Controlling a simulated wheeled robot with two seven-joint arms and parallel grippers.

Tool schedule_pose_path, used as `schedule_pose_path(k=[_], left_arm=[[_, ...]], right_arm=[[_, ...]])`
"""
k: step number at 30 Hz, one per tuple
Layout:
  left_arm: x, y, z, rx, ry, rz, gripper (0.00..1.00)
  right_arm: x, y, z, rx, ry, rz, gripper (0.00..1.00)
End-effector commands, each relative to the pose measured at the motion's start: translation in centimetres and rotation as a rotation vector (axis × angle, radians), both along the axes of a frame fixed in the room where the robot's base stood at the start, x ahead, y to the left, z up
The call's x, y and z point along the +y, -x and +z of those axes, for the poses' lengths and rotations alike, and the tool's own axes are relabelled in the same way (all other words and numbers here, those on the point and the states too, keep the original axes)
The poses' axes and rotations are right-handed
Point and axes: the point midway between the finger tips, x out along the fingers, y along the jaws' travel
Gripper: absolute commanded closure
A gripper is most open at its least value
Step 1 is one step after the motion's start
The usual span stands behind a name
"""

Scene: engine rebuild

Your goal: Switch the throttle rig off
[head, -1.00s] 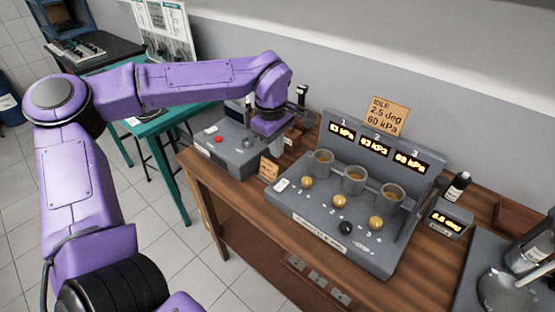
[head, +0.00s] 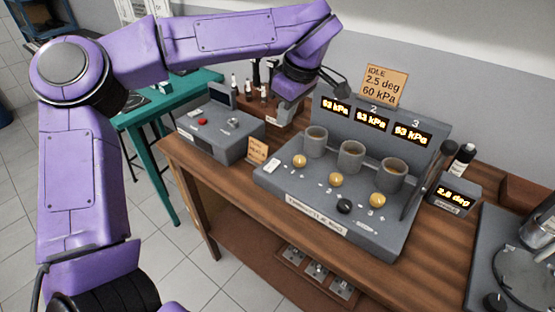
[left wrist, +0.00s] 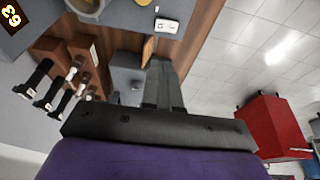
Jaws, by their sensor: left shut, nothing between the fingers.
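The throttle rig (head: 320,200) is a grey console on the wooden bench. Its sloped face bears three cups, brass knobs, a black knob (head: 344,206) and a small white switch (head: 271,165) at the left end. The white switch also shows in the left wrist view (left wrist: 166,26). Its three displays (head: 371,119) are lit with kPa readings. A card behind reads IDLE, 2.5 deg, 60 kPa. My left gripper (head: 284,114) is shut and empty, above the bench behind the rig's left end. Its fingers (left wrist: 159,82) point toward the rig side in the wrist view. My right gripper is out of view.
A grey box (head: 222,137) with a red button stands left of the rig, with a small orange card (head: 258,150) between them. A wooden rack of bottles (left wrist: 88,65) is close to my left gripper. A small lit display (head: 454,193) and a bottle stand right.

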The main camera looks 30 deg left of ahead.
Motion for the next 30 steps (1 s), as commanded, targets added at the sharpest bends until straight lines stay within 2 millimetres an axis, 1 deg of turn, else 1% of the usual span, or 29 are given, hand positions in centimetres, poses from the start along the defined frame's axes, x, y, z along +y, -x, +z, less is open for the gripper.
schedule_pose_path(k=[8,11,14,25,30], left_arm=[[0.0,0.0,0.0,0.003,0.001,-0.004,1.0],[0.2,0.0,-0.7,0.005,0.001,-0.004,1.0],[0.7,-0.1,-2.2,0.008,0.003,-0.004,1.0],[2.9,-0.5,-9.8,0.008,0.003,-0.003,1.0],[2.8,-0.9,-12.4,0.007,0.002,-0.005,1.0]], right_arm=[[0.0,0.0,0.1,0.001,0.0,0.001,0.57],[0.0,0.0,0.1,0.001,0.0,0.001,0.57],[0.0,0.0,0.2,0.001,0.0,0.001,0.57],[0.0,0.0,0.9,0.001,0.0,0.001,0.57],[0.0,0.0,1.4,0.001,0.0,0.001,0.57]])
